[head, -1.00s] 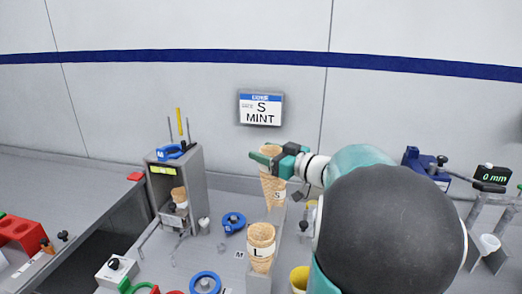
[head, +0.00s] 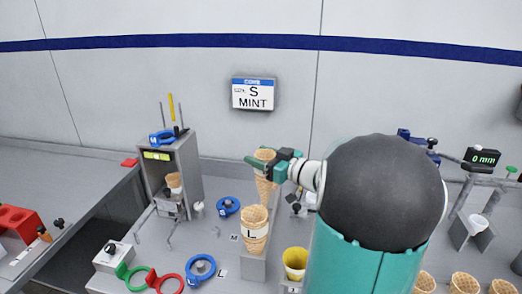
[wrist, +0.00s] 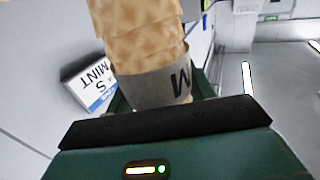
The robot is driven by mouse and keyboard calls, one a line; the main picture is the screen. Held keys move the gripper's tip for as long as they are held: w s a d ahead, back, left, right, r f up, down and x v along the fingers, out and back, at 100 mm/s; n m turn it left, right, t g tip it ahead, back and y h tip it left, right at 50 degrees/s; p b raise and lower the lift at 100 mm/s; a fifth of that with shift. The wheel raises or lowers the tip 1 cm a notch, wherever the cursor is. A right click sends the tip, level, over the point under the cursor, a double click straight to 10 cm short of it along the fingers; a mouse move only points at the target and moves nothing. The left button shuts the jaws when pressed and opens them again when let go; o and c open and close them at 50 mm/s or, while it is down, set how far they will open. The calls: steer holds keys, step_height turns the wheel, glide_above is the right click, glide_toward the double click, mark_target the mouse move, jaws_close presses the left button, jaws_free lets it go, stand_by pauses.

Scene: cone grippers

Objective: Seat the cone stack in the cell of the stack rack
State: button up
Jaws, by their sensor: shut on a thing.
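My gripper (head: 272,163) is shut on a tan waffle cone stack (head: 265,185), held upright with its tip down. The wrist view shows this stack (wrist: 140,45) close up, with a grey band bearing a letter that looks like M. The stack is above the rear part of the grey stack rack (head: 254,268), behind a cone stack marked L (head: 255,232) that stands in the rack's front. The held stack's tip is partly hidden behind the L stack, so I cannot tell whether it touches the rack.
A grey dispenser (head: 187,170) holding a small cone stands at the left. A yellow cup (head: 295,258) is right of the rack. Blue rings (head: 201,267) lie on the bench at left. A sign (head: 253,94) on the wall reads S MINT. Several cones sit at lower right.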

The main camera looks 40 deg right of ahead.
steer(key=f, duration=0.3)
steer(key=shift+w+f, duration=0.15)
steer(key=shift+w, duration=0.05)
steer(key=shift+f, duration=3.25)
steer(key=o, duration=0.8)
steer(key=shift+o, duration=0.2)
steer(key=shift+s, duration=0.1)
